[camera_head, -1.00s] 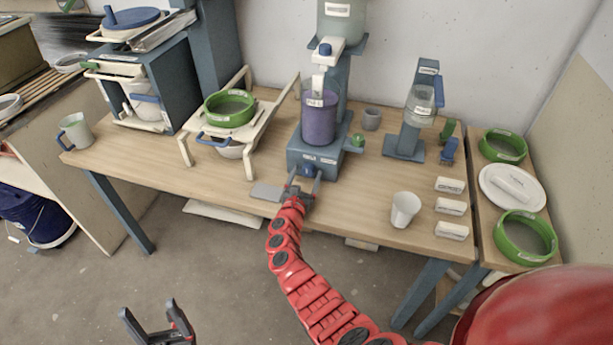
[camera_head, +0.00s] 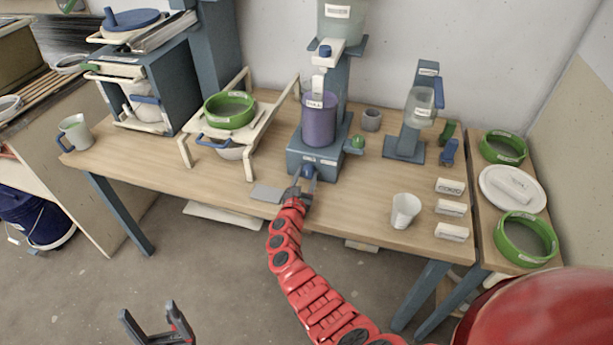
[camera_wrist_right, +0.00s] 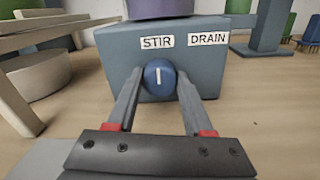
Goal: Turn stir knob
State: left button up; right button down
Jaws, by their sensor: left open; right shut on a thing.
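The stir knob (camera_wrist_right: 159,77) is a round blue knob with a white upright line, on the front of a blue-grey stand base (camera_head: 328,160) below a STIR label (camera_wrist_right: 157,42). It also shows in the head view (camera_head: 308,171). My right gripper (camera_wrist_right: 160,84) has its fingers on either side of the knob and is shut on it. A purple bucket (camera_head: 319,120) stands on top of the base. My left gripper (camera_head: 155,322) is open and empty, low in front of the table.
A DRAIN label (camera_wrist_right: 208,37) is beside the STIR label, and a green knob (camera_head: 356,142) is at the base's right side. A white cup (camera_head: 405,210) stands to the right. A cream rack (camera_head: 250,135) with a green sieve (camera_head: 230,109) stands left.

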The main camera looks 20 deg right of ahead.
jog(key=shift+f+m+b, duration=0.25)
jog(key=shift+m+b, duration=0.55)
jog(key=shift+b, duration=0.25)
jog(key=m+b, duration=1.3)
jog(key=b, duration=0.2)
jog(key=shift+f+b, duration=0.1)
jog(key=shift+b, duration=0.25)
jog(key=shift+r+m+b, duration=0.2)
jog(key=shift+m+b, duration=1.2)
jog(key=shift+b, duration=0.05)
jog(key=shift+c, duration=1.5)
grip_release()
jog(key=v, duration=1.7)
jog(key=shift+a+f, duration=0.2)
jog(key=shift+f, duration=0.05)
